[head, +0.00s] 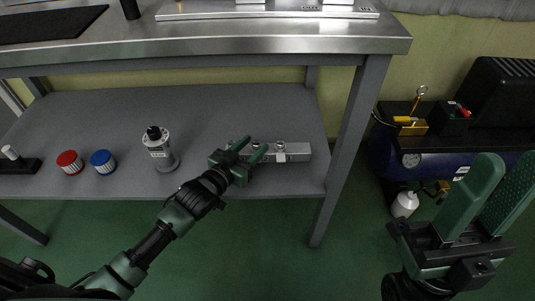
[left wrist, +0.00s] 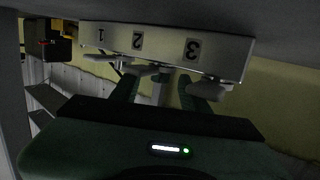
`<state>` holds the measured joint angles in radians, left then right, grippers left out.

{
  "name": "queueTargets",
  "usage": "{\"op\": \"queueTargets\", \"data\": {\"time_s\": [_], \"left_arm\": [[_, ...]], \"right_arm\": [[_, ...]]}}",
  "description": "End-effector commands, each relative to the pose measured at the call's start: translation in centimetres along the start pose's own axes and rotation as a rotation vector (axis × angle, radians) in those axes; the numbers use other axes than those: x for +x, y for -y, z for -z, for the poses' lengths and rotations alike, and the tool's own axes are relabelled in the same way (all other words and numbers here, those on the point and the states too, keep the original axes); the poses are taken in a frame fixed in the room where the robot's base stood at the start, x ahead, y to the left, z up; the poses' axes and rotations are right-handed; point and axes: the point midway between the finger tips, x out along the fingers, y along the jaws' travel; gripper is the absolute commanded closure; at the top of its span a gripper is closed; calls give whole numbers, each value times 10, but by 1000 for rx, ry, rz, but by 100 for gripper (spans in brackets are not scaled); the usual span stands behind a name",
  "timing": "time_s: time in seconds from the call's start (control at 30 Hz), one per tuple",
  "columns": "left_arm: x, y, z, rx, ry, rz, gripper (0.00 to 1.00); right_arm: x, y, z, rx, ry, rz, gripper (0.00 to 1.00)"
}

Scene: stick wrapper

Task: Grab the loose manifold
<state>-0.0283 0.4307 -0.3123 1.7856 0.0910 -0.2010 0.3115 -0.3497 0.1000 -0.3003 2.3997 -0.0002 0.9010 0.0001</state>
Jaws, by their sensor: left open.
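The loose manifold (head: 297,152) is a pale metal bar with small valves. It lies on the lower shelf near its right end. In the left wrist view the manifold (left wrist: 218,52) shows labels 1, 2 and 3 and levers along one edge. My left gripper (head: 252,149) is at the manifold's left part, with its fingers apart. In the left wrist view the left gripper (left wrist: 163,84) has its fingertips close to the valve edge, with a grey part between them. Contact cannot be told. My right gripper (head: 508,168) is open and empty at the far right, away from the shelf.
A table leg (head: 345,155) rises right of the manifold. The steel tabletop (head: 230,43) overhangs the shelf. A compressor (head: 410,160) stands at right.

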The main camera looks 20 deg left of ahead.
Motion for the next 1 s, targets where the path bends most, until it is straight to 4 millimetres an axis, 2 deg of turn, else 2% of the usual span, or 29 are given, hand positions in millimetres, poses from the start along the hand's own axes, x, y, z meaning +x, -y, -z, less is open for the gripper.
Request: {"op": "queueTargets", "data": {"time_s": [0.07, 0.1, 0.23, 0.27, 1.0], "left_arm": [[0, 0, 0, 0, 1, 0, 54], [0, 0, 0, 0, 1, 0, 60], [0, 0, 0, 0, 1, 0, 96], [0, 0, 0, 0, 1, 0, 100], [-1, 0, 0, 0, 1, 0, 100]], "right_arm": [[0, 0, 0, 0, 0, 0, 64], [0, 0, 0, 0, 1, 0, 64], [0, 0, 0, 0, 1, 0, 64], [0, 0, 0, 0, 1, 0, 64], [0, 0, 0, 0, 1, 0, 64]]}}
